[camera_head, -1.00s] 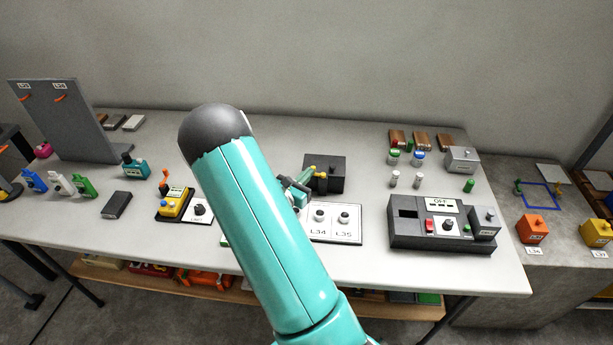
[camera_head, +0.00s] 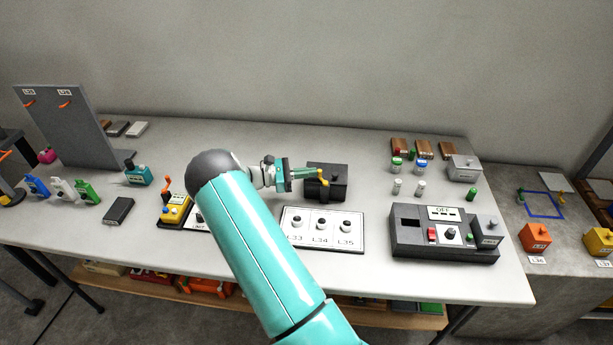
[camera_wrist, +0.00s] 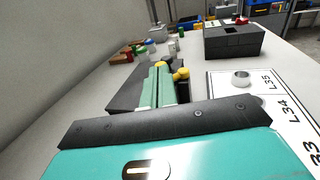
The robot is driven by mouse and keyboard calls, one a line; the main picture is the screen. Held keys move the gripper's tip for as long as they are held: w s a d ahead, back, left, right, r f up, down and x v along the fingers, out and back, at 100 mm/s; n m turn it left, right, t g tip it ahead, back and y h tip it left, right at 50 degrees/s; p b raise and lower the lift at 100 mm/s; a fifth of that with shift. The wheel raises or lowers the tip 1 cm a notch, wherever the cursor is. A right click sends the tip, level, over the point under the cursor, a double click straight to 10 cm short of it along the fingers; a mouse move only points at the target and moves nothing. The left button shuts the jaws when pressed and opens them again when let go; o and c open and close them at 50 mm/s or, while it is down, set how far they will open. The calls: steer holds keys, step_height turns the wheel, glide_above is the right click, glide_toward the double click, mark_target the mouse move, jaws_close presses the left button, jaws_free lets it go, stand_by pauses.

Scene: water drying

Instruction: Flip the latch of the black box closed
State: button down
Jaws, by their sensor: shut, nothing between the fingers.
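The black box (camera_head: 340,187) stands on the table behind the white panel, with its near side and top showing in the head view. It also shows in the wrist view (camera_wrist: 126,93), partly hidden behind my fingers. The fingers are shut and empty, reaching from the left over the front part of the box. In the wrist view the fingertips (camera_wrist: 171,70) lie close together at the box. I cannot tell whether they touch it. The latch cannot be made out clearly.
The white panel with knobs L33 to L35 (camera_head: 322,242) lies just in front of the box. A dark grey device (camera_head: 410,243) stands to the right. Small bottles (camera_head: 396,165) stand behind that device. Table between box and bottles is clear.

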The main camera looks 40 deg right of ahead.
steer(key=shift+w+d, duration=0.2)
steer(key=shift+d, duration=0.8)
steer(key=shift+w+a, duration=0.1)
steer(key=v, duration=1.3)
steer(key=shift+w+a, duration=0.15)
steer(key=shift+w, duration=0.1)
